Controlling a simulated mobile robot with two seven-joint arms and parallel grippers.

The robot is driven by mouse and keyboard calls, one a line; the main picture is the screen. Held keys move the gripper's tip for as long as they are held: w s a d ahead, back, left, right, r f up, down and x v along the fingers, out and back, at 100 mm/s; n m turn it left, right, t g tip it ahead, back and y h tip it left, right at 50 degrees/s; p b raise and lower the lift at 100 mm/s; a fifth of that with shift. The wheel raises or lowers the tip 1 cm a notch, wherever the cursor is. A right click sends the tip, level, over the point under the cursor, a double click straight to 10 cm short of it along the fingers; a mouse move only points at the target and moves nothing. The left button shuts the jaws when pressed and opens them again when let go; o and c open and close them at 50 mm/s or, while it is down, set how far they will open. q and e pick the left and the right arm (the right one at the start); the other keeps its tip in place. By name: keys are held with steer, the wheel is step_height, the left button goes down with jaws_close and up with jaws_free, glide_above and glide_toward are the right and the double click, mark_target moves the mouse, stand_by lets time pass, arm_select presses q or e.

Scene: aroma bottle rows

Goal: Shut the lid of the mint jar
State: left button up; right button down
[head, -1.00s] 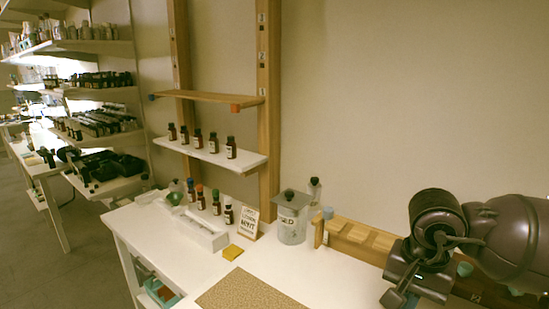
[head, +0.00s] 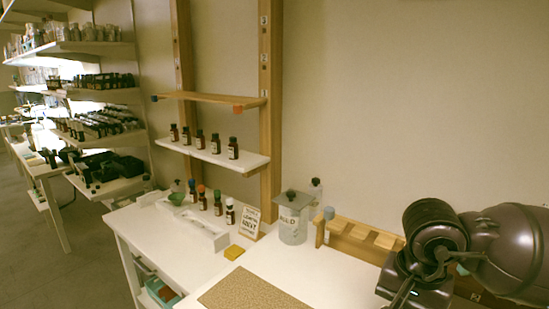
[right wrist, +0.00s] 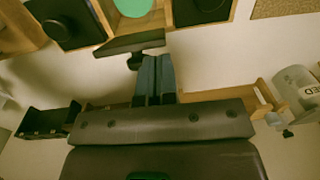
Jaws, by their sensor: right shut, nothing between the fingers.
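My right gripper (right wrist: 156,60) is shut and empty in the right wrist view, its two blue-grey fingers side by side. Just beyond the fingertips is a dark flat lid (right wrist: 130,43) with a knob, seen nearly edge-on, so it looks raised. Behind it, a round green top or opening (right wrist: 133,6) sits in a wooden holder (right wrist: 160,17); this may be the mint jar, but no label shows. I cannot tell whether the fingers touch the lid. In the head view my right gripper (head: 400,297) is low at the right, and my arm covers much of that area. My left gripper is not in view.
Dark square lids (right wrist: 65,22) flank the green one. A grey labelled canister (head: 292,222) with a knobbed lid stands beside a wooden rack (head: 362,236). Brown bottles (head: 216,150) line a white shelf. A tan mat (head: 255,291) lies at the front. The white tabletop between is clear.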

step_height(320, 180, down, 3)
steer(key=shift+s+f+g, duration=0.1)
steer(key=shift+f+g, duration=0.1)
steer(key=shift+g, duration=0.1)
steer(key=shift+a+r+p, duration=0.1)
steer(key=shift+r+p, duration=0.2)
steer(key=shift+a, duration=0.1)
steer(key=shift+f, duration=0.1)
steer(key=shift+s+a, duration=0.2)
steer(key=shift+s, duration=0.2)
steer(key=shift+s+a, duration=0.2)
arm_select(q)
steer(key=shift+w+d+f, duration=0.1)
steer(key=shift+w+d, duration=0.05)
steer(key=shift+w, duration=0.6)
arm_select(e)
steer(key=shift+s+a, duration=0.45)
steer(key=shift+s, duration=0.25)
